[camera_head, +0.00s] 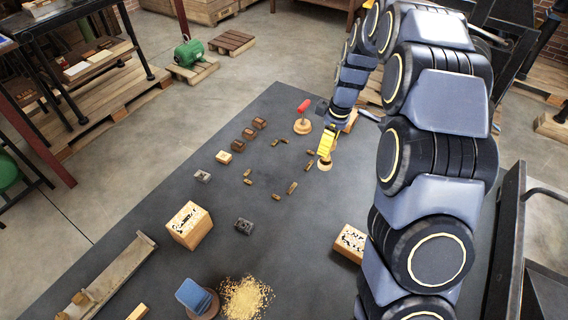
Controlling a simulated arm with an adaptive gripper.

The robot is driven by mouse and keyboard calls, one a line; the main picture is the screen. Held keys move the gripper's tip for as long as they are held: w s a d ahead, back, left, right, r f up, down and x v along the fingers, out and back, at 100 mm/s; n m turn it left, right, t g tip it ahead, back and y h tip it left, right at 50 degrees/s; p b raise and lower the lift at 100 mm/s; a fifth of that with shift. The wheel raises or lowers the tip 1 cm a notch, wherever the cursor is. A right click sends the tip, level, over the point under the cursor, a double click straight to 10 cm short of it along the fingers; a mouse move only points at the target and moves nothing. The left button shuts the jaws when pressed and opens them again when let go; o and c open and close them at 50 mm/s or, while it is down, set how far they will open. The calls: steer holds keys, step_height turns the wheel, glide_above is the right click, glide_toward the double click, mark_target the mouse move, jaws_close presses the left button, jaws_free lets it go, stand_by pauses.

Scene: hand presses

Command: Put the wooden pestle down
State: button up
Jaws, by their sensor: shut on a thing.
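My gripper (327,146), with yellow fingers, is at the far right part of the dark mat, pointing down. It is shut on the wooden pestle (324,164), a small tan wooden piece whose lower end shows below the fingers. The fingers hide the rest of it. I cannot tell whether its lower end touches the mat (150,220) or hangs just above it.
A red-handled press on a round wooden base (302,127) stands just left of my gripper. Several small brown pieces (292,187) lie around in a loose ring. Small blocks (224,157) line the left. A wooden box (190,225) and sawdust (245,298) are nearer.

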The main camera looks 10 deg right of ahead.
steer(key=a+n, duration=0.1)
steer(key=a, duration=0.8)
steer(key=shift+w+f, duration=6.35)
steer(key=shift+w, duration=0.25)
steer(key=shift+f, duration=0.15)
steer(key=o, duration=1)
